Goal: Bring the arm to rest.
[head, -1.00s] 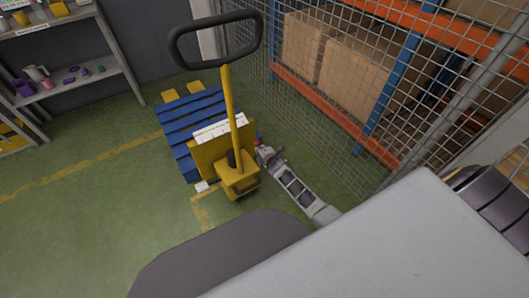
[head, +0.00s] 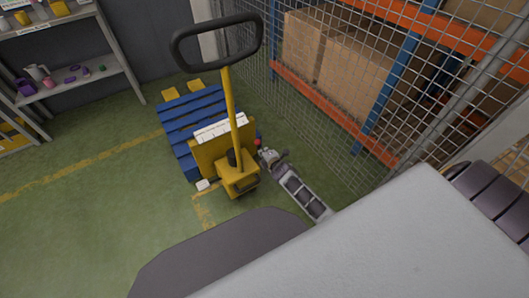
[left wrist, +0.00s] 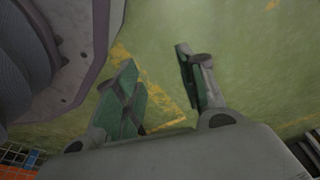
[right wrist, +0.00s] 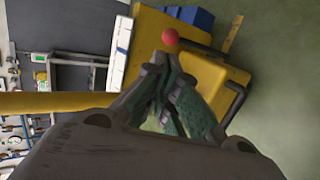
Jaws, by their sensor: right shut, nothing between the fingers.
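My right gripper (head: 266,154) is close to the right side of the yellow pallet truck (head: 239,181), beside its red knob (head: 257,142). In the right wrist view its fingertips (right wrist: 171,62) come together with nothing held. The red knob (right wrist: 170,37) shows just beyond the tips, with a small gap in the picture; I cannot tell the true distance. My left gripper (left wrist: 155,57) shows only in the left wrist view. Its fingers are apart and empty above the green floor. The left arm's reach is hidden from the head view.
The truck's black handle loop (head: 175,50) rises on a yellow shaft. A blue pallet (head: 190,112) lies behind the truck. A wire mesh fence (head: 300,135) stands to the right, before racking with cardboard boxes (head: 355,77). Grey shelves (head: 75,84) stand at left. Open green floor (head: 80,220) lies front left.

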